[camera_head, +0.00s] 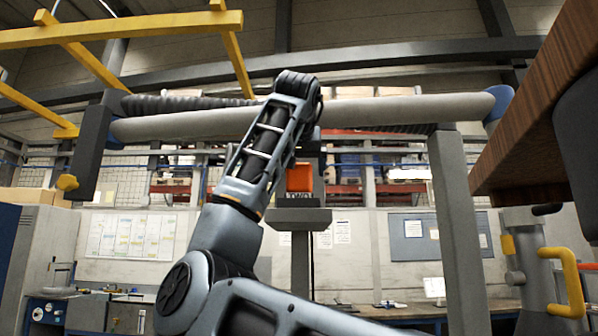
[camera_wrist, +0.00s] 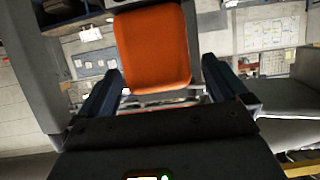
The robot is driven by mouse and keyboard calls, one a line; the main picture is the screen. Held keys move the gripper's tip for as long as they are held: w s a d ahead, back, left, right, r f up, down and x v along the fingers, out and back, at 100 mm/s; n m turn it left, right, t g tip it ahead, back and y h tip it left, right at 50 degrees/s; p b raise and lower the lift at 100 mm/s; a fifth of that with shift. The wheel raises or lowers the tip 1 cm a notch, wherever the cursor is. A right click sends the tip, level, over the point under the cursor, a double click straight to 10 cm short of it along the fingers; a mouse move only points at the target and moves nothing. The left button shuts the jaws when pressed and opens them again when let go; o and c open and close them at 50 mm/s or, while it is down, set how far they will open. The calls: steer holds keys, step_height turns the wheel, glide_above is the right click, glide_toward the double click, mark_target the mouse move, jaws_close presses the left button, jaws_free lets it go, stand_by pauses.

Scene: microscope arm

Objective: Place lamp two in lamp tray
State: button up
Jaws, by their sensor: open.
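An orange block (camera_head: 299,178), which looks like lamp two, sits in a grey holder (camera_head: 303,215) marked TWO on a post, in the middle of the head view. My arm's upper links partly cover its left side. In the wrist view the orange block (camera_wrist: 155,48) fills the space between the two fingers of my gripper (camera_wrist: 161,72). The fingers are spread, one on each side of the block, with visible gaps. My gripper is hard to make out behind the arm in the head view. I cannot identify a lamp tray.
A long grey horizontal tube (camera_head: 400,108) crosses behind my arm, with a grey upright (camera_head: 457,230) at its right. A brown wooden panel (camera_head: 530,110) juts in at the upper right. A grey device with a yellow handle (camera_head: 571,285) stands at the lower right.

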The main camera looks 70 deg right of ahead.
steer(key=b+v, duration=0.2)
steer(key=v, duration=0.9)
steer(key=shift+b, duration=0.35)
steer(key=shift+f, duration=0.15)
